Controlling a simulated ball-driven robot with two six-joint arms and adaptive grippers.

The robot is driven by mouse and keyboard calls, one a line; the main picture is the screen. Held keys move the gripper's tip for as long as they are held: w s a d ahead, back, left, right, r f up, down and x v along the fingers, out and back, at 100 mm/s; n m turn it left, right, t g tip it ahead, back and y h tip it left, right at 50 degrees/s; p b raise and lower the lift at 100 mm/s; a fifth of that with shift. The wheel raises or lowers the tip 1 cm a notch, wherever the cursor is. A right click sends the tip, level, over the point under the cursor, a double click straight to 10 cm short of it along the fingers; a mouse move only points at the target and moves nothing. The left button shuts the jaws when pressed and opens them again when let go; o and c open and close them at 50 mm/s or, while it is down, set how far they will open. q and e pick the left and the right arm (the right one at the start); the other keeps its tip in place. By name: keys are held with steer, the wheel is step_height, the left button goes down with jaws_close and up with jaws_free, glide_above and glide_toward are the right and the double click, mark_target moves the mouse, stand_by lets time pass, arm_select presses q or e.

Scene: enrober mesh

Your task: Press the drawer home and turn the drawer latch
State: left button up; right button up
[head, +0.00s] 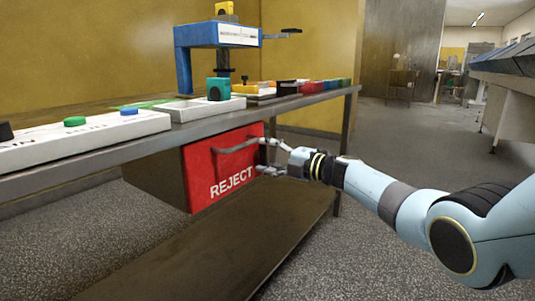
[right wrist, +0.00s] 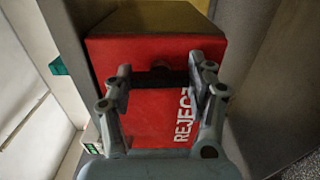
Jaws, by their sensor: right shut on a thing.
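The drawer (head: 222,170) has a red front marked REJECT and hangs under the table; its red front also fills the middle of the right wrist view (right wrist: 145,120). A grey bar handle (head: 235,147) crosses the upper part of the front. My right gripper (head: 262,157) is at the right end of this handle, with its fingers shut on it. In the right wrist view the two fingers (right wrist: 160,82) stand either side of a dark piece of the handle, against the red front. I cannot pick out a separate latch. My left gripper is not in view.
The grey table (head: 180,131) bears white panels with coloured buttons (head: 75,121) and a blue press-like stand (head: 183,65). A brown lower shelf (head: 235,240) lies below the drawer. Open floor (head: 400,130) stretches to the right, beyond a table leg.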

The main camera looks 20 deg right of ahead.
stand_by(0.4)
steer(key=o, duration=1.2)
steer(key=shift+d, duration=0.1)
steer(key=v, duration=1.1)
steer(key=shift+s+d, duration=0.25)
steer(key=shift+s, duration=0.1)
